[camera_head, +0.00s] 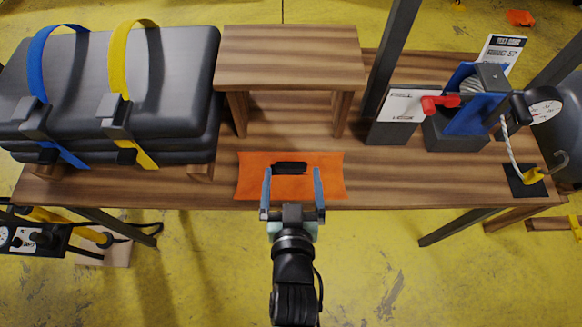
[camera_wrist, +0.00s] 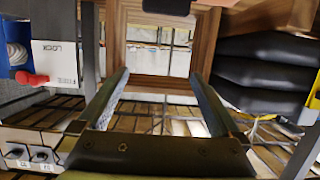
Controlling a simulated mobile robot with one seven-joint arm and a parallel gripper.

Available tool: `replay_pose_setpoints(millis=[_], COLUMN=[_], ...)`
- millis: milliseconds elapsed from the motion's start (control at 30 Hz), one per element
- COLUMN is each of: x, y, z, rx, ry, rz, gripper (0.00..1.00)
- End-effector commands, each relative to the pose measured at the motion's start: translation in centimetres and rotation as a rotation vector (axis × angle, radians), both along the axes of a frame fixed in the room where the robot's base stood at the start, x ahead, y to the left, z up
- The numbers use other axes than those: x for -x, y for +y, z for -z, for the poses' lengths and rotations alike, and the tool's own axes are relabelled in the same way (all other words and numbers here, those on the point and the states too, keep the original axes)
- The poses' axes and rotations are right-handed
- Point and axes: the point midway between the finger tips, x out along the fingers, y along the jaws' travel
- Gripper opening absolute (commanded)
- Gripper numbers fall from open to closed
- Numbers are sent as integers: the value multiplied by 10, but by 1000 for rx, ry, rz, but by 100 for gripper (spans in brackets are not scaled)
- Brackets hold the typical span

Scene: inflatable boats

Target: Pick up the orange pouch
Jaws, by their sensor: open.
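The orange pouch (camera_head: 247,176) lies flat near the front edge of the wooden bench, in front of a small wooden stand. Nothing is between the fingers. I cannot tell how high they are above the pouch. In the wrist view both fingers of my gripper (camera_wrist: 161,82) show spread apart; no orange shows there.
The wooden stand (camera_head: 290,58) rises just behind the pouch. Stacked black cushions (camera_head: 165,85) with blue and yellow straps fill the left. A white lock sign (camera_head: 402,104) and a blue-grey winch device (camera_head: 470,105) stand right. Bare bench lies right of the pouch.

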Motion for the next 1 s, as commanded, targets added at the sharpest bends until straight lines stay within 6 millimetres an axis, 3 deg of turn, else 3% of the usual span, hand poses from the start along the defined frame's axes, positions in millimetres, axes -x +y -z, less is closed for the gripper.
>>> replay_pose_setpoints(millis=[33,100,233,600,1000], x=[18,34,44,-9,-38], y=[1,1,2,2,2], z=[22,40,56,77,85], rx=[-3,-5,-6,-7,-6], ry=[47,85,114,115,114], rz=[3,5,8,8,8], gripper=[100,100,100,100,100])
